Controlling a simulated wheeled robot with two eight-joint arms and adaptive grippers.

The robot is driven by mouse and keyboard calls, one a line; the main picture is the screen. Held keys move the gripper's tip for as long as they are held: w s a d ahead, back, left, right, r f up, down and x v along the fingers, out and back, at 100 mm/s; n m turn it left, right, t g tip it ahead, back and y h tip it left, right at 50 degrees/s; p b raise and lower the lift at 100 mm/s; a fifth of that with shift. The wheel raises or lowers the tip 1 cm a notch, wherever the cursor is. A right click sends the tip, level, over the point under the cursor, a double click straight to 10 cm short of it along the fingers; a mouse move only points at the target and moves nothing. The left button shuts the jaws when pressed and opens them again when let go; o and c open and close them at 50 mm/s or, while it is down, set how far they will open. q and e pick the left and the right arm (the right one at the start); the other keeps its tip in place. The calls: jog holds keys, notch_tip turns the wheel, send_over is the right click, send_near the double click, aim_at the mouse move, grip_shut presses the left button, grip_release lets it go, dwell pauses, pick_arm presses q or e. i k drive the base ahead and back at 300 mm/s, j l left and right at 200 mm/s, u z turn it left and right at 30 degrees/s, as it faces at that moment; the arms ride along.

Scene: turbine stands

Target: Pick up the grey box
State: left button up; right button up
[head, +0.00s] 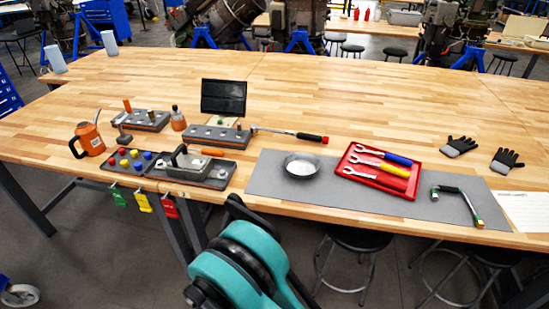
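A grey box (188,167) with a dark handle on top stands on a dark grey tray (221,184) near the front edge of the wooden table, left of centre. Nothing of mine touches it. A teal and black part of my arm reaches up from the bottom middle, in front of the table edge and below the box. I can make out no gripper fingers in this view.
A tray of coloured knobs (128,160) adjoins on the left, with an orange can (91,139) beyond it. A black screen (224,98) stands behind. Right lie a metal bowl (301,165) and a red tool tray (397,192). Coloured tags (142,202) hang from the front edge.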

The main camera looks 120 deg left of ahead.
aim_at(181, 166)
jog(key=u, duration=4.9)
jog(key=i+j, duration=0.15)
jog(key=i+z, duration=0.05)
